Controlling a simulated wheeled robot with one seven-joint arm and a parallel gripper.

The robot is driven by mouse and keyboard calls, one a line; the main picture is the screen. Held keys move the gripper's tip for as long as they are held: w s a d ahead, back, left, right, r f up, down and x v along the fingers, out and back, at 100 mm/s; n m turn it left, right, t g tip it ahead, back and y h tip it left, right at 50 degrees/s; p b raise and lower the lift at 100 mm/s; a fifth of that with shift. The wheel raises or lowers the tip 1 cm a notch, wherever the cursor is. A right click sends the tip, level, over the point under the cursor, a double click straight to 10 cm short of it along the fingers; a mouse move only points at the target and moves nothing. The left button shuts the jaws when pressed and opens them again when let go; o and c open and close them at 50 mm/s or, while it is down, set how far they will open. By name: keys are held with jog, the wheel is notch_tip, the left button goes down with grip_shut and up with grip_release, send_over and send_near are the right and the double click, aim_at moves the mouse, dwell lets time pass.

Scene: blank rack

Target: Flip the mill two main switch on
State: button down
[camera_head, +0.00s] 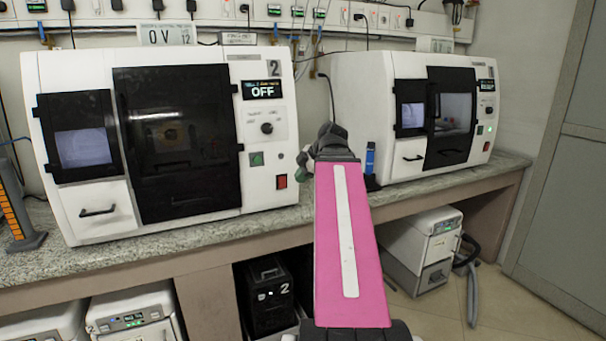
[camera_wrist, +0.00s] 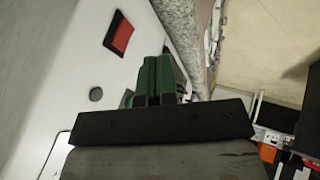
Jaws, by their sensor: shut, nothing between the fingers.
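Mill two (camera_head: 190,225) is the white machine on the left of the counter, marked with a 2, and its display (camera_head: 262,89) reads OFF. Its red main switch (camera_head: 282,181) is low on the right of the front panel. In the wrist view the red switch (camera_wrist: 119,36) sits in a dark frame on the white panel, ahead and to the left of my fingers. My gripper (camera_head: 302,162) is just right of the switch and a little higher in the head view. Its green fingers (camera_wrist: 155,75) are shut and empty, apart from the switch. My arm hides part of the counter.
A dark knob (camera_head: 267,128) and a green button (camera_head: 256,159) are above the switch. A second white mill (camera_head: 362,95) stands to the right, with a blue bottle (camera_head: 370,158) beside it. The granite counter edge (camera_wrist: 185,25) runs close to my fingers in the wrist view.

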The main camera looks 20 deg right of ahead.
aim_at(282, 182)
jog(key=w+a+f, duration=0.2)
jog(key=w+f, duration=0.3)
jog(key=w, duration=0.2)
jog(key=shift+a+f, duration=0.2)
jog(key=shift+f, duration=0.2)
